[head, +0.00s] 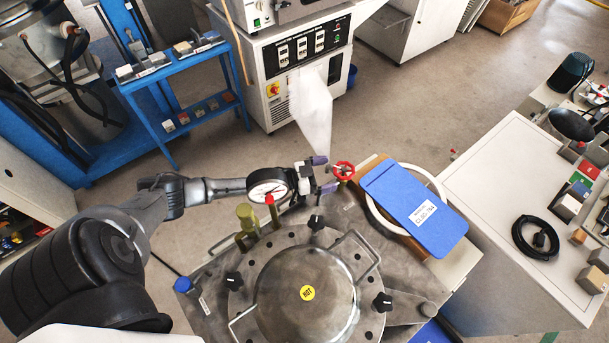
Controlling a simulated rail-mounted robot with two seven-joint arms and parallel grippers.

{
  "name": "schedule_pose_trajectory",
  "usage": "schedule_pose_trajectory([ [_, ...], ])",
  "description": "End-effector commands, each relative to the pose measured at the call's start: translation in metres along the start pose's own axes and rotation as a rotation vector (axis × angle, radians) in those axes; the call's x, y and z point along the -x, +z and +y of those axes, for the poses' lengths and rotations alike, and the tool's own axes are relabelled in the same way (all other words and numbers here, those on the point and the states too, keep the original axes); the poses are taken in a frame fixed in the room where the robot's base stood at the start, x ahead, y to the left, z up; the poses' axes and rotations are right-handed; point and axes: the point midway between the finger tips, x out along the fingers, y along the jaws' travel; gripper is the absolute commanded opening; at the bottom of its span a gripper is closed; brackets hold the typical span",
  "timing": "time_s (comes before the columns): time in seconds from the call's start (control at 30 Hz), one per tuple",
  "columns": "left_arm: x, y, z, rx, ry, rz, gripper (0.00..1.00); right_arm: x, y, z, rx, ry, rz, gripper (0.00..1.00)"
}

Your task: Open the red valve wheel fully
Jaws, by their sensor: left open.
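The red valve wheel (344,170) is small and sits at the back edge of the metal vessel, near the left end of the blue clipboard. My left gripper (325,174) reaches in from the left, with its two purple-tipped fingers apart just left of the wheel. Whether a fingertip touches the wheel I cannot tell. The wheel's stem and mount are mostly hidden. A round pressure gauge (268,190) with a white face shows beside my left wrist. My right gripper is not in the picture.
The metal vessel lid (305,290) with a yellow HOT label, black knobs and handles fills the front middle. A blue clipboard (415,208) lies right of the wheel. A white table (500,190) with a coiled black cable (535,238) stands at right. Grey floor lies behind.

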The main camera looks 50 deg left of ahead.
Motion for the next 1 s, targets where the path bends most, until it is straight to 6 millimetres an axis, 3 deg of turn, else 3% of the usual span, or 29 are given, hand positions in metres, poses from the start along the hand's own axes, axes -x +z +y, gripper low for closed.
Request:
schedule_pose_trajectory([
  [0.2,0.043,0.000,0.000,0.000,0.000,-0.003,1.00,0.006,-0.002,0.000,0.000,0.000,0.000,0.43],
  [0.43,0.071,0.000,0.000,0.000,-0.001,-0.001,1.00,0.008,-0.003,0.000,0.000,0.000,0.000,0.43],
  [0.67,0.082,0.000,0.000,0.000,0.000,0.001,1.00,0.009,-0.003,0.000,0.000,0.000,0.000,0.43],
  [1.0,0.081,-0.001,-0.001,-0.001,0.000,0.003,1.00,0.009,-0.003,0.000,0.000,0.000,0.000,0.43],
])
